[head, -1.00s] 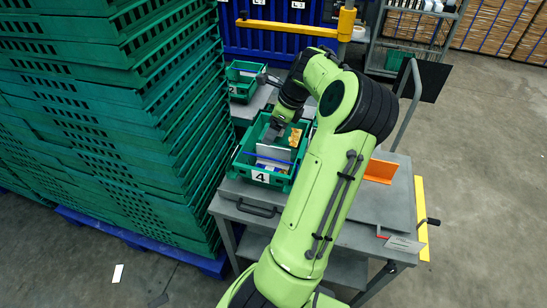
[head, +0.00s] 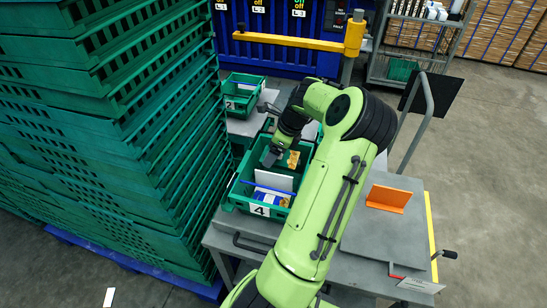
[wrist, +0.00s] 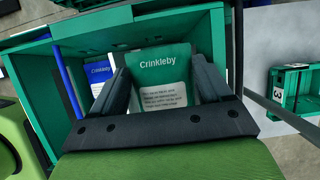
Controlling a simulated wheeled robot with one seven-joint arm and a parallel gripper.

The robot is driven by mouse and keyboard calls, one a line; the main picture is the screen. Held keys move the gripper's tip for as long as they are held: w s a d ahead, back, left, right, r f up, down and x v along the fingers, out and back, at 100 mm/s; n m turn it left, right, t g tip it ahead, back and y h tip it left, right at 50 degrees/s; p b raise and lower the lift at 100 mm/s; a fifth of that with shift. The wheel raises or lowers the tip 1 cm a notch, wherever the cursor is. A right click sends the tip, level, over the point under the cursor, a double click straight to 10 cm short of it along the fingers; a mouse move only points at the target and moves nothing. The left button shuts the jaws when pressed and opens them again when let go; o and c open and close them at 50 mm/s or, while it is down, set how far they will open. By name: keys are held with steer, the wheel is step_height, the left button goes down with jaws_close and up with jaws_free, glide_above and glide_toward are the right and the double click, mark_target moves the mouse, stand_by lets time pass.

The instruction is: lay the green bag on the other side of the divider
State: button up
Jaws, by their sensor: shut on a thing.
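The green crate numbered 4 (head: 229,205) stands on the grey cart. My gripper (head: 271,157) reaches down into the far part of the crate, beside a yellow-orange bag (head: 293,159). In the wrist view my gripper (wrist: 162,72) is shut on the green bag (wrist: 165,75), whose Crinkleby label faces the camera between the fingers. The blue bag (wrist: 98,72) shows to its left there. The green bag cannot be made out in the head view.
A blue bar (head: 268,188) spans the crate. Stacked green crates (head: 110,130) rise close on the left. An orange bracket (head: 388,199) stands on the cart's right part, and a yellow rail (head: 290,41) crosses the back.

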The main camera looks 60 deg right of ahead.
steer(key=shift+f, duration=0.7)
steer(key=shift+a+f, duration=0.1)
steer(key=shift+f, duration=0.5)
steer(key=o, duration=0.8)
steer(key=shift+c, duration=0.2)
steer(key=shift+r, duration=0.1)
